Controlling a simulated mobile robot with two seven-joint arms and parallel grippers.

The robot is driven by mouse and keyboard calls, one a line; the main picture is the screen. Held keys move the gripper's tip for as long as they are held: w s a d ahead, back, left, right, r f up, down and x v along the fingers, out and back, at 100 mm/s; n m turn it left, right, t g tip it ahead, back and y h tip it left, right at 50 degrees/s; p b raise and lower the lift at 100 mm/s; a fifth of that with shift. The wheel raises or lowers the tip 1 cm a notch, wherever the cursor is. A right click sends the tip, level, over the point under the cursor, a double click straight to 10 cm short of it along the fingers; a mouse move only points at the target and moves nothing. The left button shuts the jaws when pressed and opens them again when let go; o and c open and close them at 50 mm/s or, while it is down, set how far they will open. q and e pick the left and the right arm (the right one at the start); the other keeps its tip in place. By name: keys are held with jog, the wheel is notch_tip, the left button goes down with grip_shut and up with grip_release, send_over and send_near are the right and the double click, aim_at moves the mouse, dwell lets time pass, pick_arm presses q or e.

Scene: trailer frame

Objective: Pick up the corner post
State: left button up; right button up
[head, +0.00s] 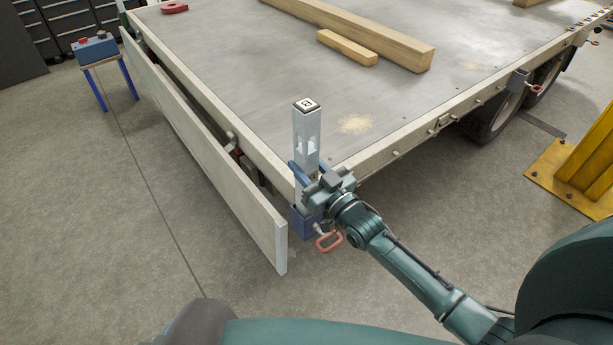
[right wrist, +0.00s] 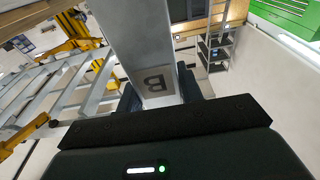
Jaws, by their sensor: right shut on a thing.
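The corner post (head: 306,138) is a grey upright metal post with a marked plate on its top. It stands at the near corner of the trailer bed (head: 240,75), above a blue corner socket (head: 304,224). Whether its foot is inside the socket is hidden by my gripper. My right gripper (head: 311,175) is shut on the post's lower part. In the right wrist view the post (right wrist: 138,30) runs up between the fingers, with a dark square marked "B" on its face. My left gripper is in neither view.
A side board (head: 205,150) hangs down along the trailer's left side. A red-orange handle (head: 328,242) sits beside the socket. Timber beams (head: 360,30) lie on the bed. A yellow stand (head: 580,165) is at right, a small blue-legged table (head: 98,62) at upper left.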

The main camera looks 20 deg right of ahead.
aim_at(306, 104)
jog(key=c, duration=0.6)
jog(key=shift+r, duration=0.1)
grip_shut()
jog(key=shift+r, duration=0.1)
notch_tip(306, 104, up, 18)
jog(key=shift+f+p, duration=0.1)
jog(key=shift+p, duration=1.1)
